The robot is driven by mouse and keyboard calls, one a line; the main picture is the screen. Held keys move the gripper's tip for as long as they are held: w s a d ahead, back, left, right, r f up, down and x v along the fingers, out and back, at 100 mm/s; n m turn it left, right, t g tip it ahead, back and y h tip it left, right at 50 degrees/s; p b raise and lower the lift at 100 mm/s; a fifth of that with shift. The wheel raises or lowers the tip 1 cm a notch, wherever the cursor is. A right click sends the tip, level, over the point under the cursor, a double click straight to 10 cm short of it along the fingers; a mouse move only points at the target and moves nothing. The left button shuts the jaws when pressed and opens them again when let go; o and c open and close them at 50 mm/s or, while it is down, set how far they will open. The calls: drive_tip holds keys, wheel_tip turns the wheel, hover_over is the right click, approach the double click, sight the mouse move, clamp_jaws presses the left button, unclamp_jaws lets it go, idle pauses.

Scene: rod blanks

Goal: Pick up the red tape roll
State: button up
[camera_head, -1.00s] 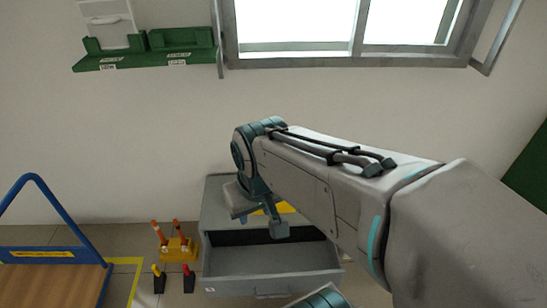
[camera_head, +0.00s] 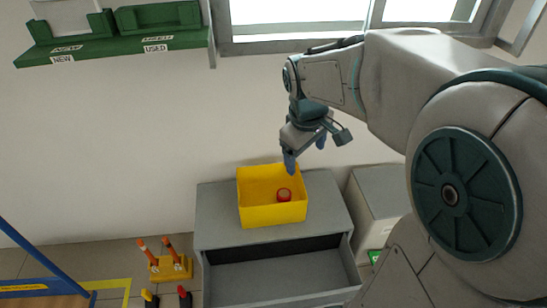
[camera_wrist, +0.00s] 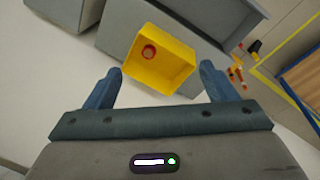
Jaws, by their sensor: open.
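The red tape roll (camera_head: 284,195) lies inside a yellow bin (camera_head: 256,220) on top of the grey drawer cabinet (camera_head: 221,231). In the wrist view the roll (camera_wrist: 149,52) sits near one wall of the bin (camera_wrist: 167,86), towards the upper left. My gripper (camera_head: 305,158) is open and empty, above the bin and apart from it in the head view. In the wrist view its two blue fingers (camera_wrist: 160,90) stand wide apart, with the bin showing between and beyond them.
The cabinet's top drawer (camera_head: 283,277) is pulled open at the front. A second grey cabinet (camera_head: 377,200) stands to the right. A yellow holder with orange posts (camera_head: 169,267) is on the floor at left. A green wall shelf (camera_head: 110,43) is at upper left.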

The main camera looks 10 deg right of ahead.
drive_tip(key=w+f+n+b, duration=0.5)
drive_tip(key=w+f+b, duration=0.1)
drive_tip(key=w+f, duration=0.4)
drive_tip(key=n+g+y+b, duration=0.1)
drive_tip(key=n+g+b, duration=0.1)
drive_tip(key=n+b, duration=0.7)
approach(284, 193)
wheel_tip(284, 193, down, 2)
drive_tip(key=b, duration=0.3)
drive_tip(key=shift+s+f, duration=0.15)
drive_tip(key=shift+f+b, duration=1.55)
drive_tip(key=shift+f, duration=1.65)
drive_tip(key=shift+r, duration=0.1)
drive_tip(key=c, duration=1.1)
